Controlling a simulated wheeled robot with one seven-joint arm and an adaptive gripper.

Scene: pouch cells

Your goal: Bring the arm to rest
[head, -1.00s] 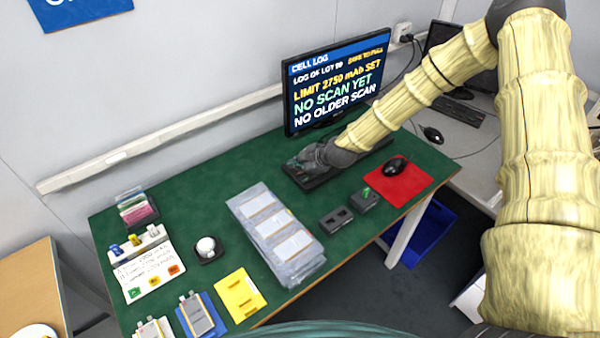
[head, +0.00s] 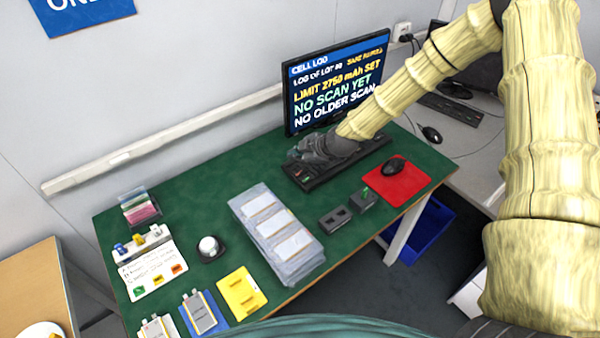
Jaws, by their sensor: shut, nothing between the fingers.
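My arm (head: 420,78) reaches in from the right, over the green bench (head: 200,190). My gripper (head: 303,155) is shut and empty at the left part of the black keyboard (head: 335,165), in front of the monitor (head: 335,88). I cannot tell whether its fingertips touch the keys. The monitor reads "CELL LOG", "LIMIT 2750 mAh SET", "NO SCAN YET" and "NO OLDER SCAN".
A yellow plate (head: 241,293), a cell on a blue plate (head: 203,312) and a white-domed device (head: 209,247) stand left. A blue bin (head: 432,228) is below.

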